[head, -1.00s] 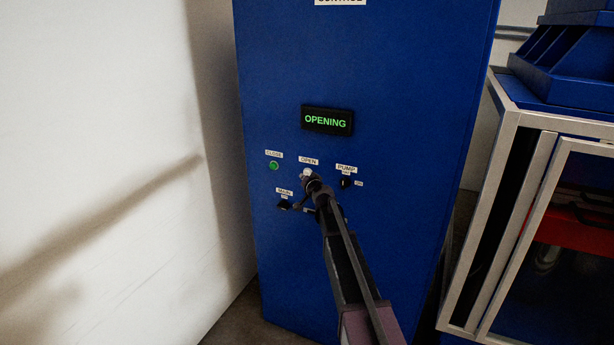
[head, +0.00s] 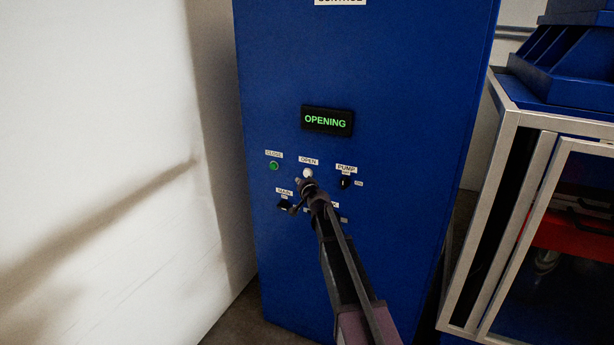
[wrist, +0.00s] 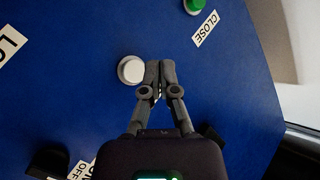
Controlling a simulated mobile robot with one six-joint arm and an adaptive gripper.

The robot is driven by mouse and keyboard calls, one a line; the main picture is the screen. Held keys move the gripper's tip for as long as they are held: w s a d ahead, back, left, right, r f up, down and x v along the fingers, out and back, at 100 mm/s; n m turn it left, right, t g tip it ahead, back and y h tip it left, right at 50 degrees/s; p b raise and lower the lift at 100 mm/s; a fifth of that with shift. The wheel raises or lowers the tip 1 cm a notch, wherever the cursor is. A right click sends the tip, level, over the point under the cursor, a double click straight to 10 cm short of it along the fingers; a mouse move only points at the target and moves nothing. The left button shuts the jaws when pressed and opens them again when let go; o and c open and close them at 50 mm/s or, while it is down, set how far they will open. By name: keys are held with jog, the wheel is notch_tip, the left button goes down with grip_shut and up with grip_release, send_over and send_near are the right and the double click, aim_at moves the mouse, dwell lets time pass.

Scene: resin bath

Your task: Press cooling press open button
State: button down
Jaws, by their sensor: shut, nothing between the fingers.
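The blue control cabinet (head: 380,90) has a display (head: 327,120) that reads OPENING in green. The white button (head: 308,173) sits under the OPEN label and shows whole in the wrist view (wrist: 131,70). My gripper (head: 304,183) is shut and empty, its tips just below the white button in the head view. In the wrist view the shut fingertips (wrist: 160,66) are just right of the white button. I cannot tell whether they touch the panel.
A green CLOSE button (head: 274,165) is left of the white one. The PUMP switch (head: 345,182) is to the right, the MAIN switch (head: 284,204) lower left. A framed cabinet (head: 500,200) stands right; a white wall (head: 100,120) is left.

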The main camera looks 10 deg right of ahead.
jog(key=shift+s+a, duration=0.6)
jog(key=shift+s, duration=0.15)
jog(key=s+a+f+n+g+y, duration=0.1)
jog(key=s+a+f+n+g, duration=0.15)
jog(key=s, duration=0.35)
jog(key=s+a+f+n+g+y, duration=0.1)
jog(key=s+a+f+g, duration=0.1)
jog(key=s+f, duration=0.25)
jog(key=s+d+f+g+h, duration=0.1)
jog(key=s+d+f+g, duration=0.1)
jog(key=s, duration=0.9)
jog(key=s+d+f+n+g+h, duration=0.1)
jog(key=s+f+g, duration=0.3)
jog(key=s, duration=0.7)
jog(key=s+d+f+n+g+h, duration=0.1)
jog(key=s+g, duration=0.4)
jog(key=s, duration=0.6)
notch_tip(320, 180, down, 2)
jog(key=shift+d+g+h, duration=0.35)
jog(key=shift+d+h, duration=0.45)
jog(key=shift+d, duration=0.05)
